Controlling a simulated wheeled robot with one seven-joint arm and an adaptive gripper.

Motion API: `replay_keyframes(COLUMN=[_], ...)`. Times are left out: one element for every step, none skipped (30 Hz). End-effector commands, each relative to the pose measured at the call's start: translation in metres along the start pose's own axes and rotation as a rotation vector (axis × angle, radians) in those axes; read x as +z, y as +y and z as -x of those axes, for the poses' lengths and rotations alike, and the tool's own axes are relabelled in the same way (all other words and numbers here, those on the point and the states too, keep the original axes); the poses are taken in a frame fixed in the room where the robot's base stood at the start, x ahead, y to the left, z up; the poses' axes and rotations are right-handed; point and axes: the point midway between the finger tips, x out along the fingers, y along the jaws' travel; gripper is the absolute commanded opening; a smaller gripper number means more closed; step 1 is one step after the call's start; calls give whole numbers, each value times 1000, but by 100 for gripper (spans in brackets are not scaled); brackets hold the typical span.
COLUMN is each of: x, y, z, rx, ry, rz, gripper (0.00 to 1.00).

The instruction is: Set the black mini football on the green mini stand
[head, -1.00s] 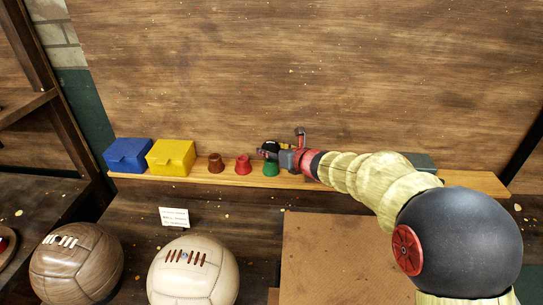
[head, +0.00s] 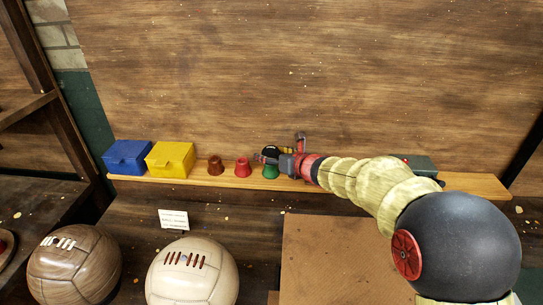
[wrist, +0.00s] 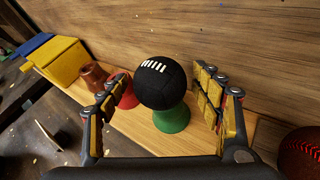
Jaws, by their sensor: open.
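The black mini football (wrist: 160,83) with white laces rests on top of the green mini stand (wrist: 172,121) on the wooden shelf; in the head view the ball (head: 270,153) is partly hidden by my gripper and the green stand (head: 270,171) shows below it. My gripper (wrist: 158,90) is open, with its fingers apart on either side of the ball. A gap shows between the ball and the right fingers; the left fingers are also clear of it.
A red stand (head: 243,168) and a brown stand (head: 216,166) are left of the green one, then a yellow box (head: 171,159) and a blue box (head: 127,156). A dark green box (head: 421,166) is to the right. A wooden back wall rises behind the shelf.

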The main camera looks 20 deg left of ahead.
Motion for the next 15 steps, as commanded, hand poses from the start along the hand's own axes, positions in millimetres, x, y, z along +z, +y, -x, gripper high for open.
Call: replay_keyframes(x=[0,0,0,1,2,4,4,4,4,4,4,4,5,5,5], y=[0,0,0,0,0,1,1,0,0,0,0,0,0,0,0], z=[0,0,0,0,1,2,4,8,14,18,24,31,37,44,52], rx=[0,0,0,0,0,0,-1,-1,-1,-2,-2,-2,-2,-2,-2], ry=[0,0,0,0,0,0,-1,0,0,-1,-1,-1,-2,-2,-2], rz=[0,0,0,0,0,0,0,0,0,0,-1,-1,0,0,0], gripper=[66,66,66,66,66,66,66,66,66,66,66,66,66,66,66])
